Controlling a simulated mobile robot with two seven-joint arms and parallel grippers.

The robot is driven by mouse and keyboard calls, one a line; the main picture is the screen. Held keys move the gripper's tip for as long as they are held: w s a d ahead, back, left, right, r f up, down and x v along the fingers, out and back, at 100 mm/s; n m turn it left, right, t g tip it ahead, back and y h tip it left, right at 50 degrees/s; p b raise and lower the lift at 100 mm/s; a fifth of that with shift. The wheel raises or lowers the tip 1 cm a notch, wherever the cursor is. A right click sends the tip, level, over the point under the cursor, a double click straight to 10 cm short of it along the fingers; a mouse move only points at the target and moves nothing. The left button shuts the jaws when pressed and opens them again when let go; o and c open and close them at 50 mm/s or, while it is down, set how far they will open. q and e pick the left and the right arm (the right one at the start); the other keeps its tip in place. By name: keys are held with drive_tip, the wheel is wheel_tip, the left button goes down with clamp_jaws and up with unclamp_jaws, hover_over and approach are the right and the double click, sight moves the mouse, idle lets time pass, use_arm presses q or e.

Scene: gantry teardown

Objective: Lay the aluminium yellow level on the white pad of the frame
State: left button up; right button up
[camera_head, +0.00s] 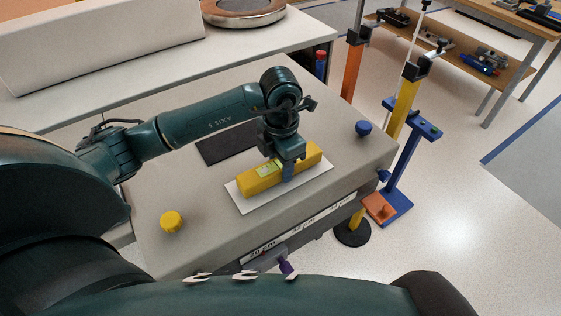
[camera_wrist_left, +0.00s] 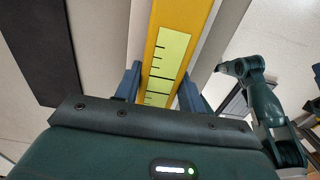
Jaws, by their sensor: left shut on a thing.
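The yellow level (camera_head: 256,182) is a long yellow bar with a pale green scale label. It lies lengthwise over the white pad (camera_head: 311,175) on top of the grey bench-like block, roughly in line with the pad. My left gripper (camera_head: 287,170) points down from above and is shut on the level near its middle. The level also shows between the blue fingers in the left wrist view (camera_wrist_left: 168,50). I cannot tell whether its underside touches the pad, as the level hides it. My right gripper does not show.
A dark mat (camera_head: 228,143) lies behind the pad. A yellow knob (camera_head: 171,221) and a blue knob (camera_head: 363,128) stand on the block's top (camera_head: 190,185). Orange and yellow posts (camera_head: 403,105) and a blue stand (camera_head: 405,170) are to the right. Open floor lies beyond.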

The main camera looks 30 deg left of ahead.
use_arm(q)
drive_tip(key=shift+f+b, duration=0.25)
drive_tip(key=shift+b, duration=0.05)
idle(0.6)
drive_tip(key=o, duration=1.4)
drive_tip(key=shift+f, duration=0.1)
wheel_tip(320, 180, up, 13)
drive_tip(key=shift+r, duration=0.15)
